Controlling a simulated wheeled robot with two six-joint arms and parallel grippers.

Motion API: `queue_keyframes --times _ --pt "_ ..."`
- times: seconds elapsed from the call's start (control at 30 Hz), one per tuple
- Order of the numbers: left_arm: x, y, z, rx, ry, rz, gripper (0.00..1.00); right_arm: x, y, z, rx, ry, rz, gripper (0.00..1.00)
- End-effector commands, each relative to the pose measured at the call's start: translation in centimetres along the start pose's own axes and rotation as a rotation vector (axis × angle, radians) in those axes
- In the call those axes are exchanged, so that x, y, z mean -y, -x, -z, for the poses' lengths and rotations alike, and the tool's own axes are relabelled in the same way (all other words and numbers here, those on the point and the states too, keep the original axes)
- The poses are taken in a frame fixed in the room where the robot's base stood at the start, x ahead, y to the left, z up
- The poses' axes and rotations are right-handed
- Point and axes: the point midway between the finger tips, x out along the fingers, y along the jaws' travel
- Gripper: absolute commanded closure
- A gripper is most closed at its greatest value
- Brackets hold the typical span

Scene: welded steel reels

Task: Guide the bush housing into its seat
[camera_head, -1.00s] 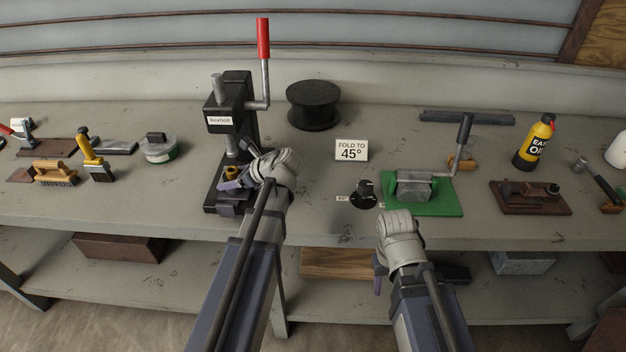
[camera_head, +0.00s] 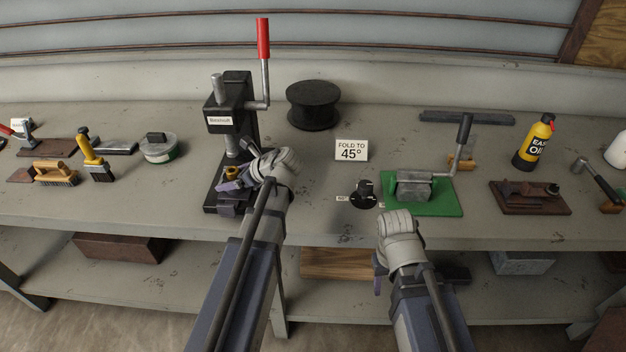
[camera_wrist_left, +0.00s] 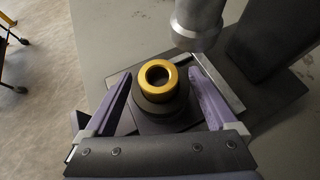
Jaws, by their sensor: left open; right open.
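A brass bush (camera_wrist_left: 157,77) with an open bore sits upright on a dark round housing (camera_wrist_left: 160,105) in the left wrist view. In the head view the brass part (camera_head: 231,173) shows small at the foot of the black arbor press (camera_head: 229,101). My left gripper (camera_head: 230,180) is open, with one purple finger on each side of the housing and a visible gap to each. The press ram (camera_wrist_left: 196,22) stands above and beyond the bush, apart from it. The seat under the housing is hidden. My right gripper (camera_head: 379,272) is at the bench's front edge; its fingers are mostly hidden.
The press lever (camera_head: 264,62) with its red grip points up. A green folding fixture (camera_head: 445,203) and a black dial (camera_head: 364,195) lie near my right arm.

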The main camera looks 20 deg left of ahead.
Motion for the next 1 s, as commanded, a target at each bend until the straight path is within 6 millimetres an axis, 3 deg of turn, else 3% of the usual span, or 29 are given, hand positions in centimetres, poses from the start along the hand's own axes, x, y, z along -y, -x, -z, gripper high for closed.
queue_keyframes --times 1.0 --pt "0.0 1.8 0.0 -0.001 0.0 0.0 0.09 -0.1 1.0 -0.1 0.0 0.0 0.0 0.5"
